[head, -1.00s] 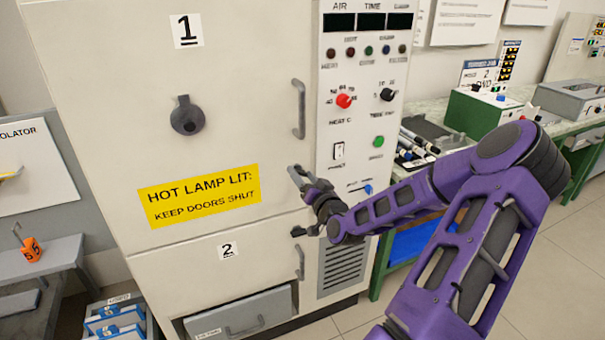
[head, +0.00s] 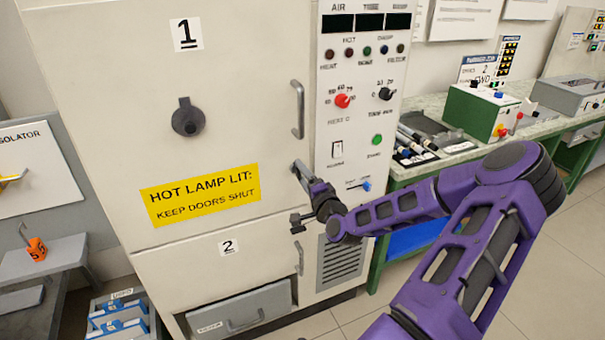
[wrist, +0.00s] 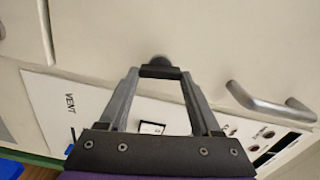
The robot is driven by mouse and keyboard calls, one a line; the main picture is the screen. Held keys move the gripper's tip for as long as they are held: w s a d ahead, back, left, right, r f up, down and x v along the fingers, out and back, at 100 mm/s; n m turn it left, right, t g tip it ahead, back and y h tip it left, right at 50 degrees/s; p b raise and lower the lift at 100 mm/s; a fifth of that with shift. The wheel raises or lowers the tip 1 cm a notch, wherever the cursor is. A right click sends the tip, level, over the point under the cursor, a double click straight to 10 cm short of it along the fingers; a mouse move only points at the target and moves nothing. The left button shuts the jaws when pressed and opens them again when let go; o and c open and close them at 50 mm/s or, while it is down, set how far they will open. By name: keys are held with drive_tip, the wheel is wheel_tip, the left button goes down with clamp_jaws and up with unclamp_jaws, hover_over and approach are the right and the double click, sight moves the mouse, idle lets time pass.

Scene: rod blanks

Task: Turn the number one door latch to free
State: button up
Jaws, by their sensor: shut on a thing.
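The number one door (head: 230,90) is the large cream upper door of a cabinet, and it looks closed. My gripper (head: 298,167) is at its right edge, below the upright door handle (head: 298,108). In the wrist view my gripper (wrist: 160,73) has its two grey fingers closed on a dark latch (wrist: 158,61) that stands out from the door face. The fingers hide most of the latch in the head view, so I cannot tell its exact angle. A second dark latch (head: 297,224) sits lower, by the number two door (head: 200,262).
The control panel (head: 362,110) with knobs and switches is close to the right of my gripper. The door handle also shows in the wrist view (wrist: 270,103). A green bench (head: 450,150) with trays and boxes stands at the right.

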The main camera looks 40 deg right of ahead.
drive_tip(key=shift+m, duration=0.9)
drive_tip(key=o, duration=1.4)
drive_tip(key=v, duration=1.7)
drive_tip(key=shift+s+f, duration=0.1)
drive_tip(key=shift+s, duration=0.1)
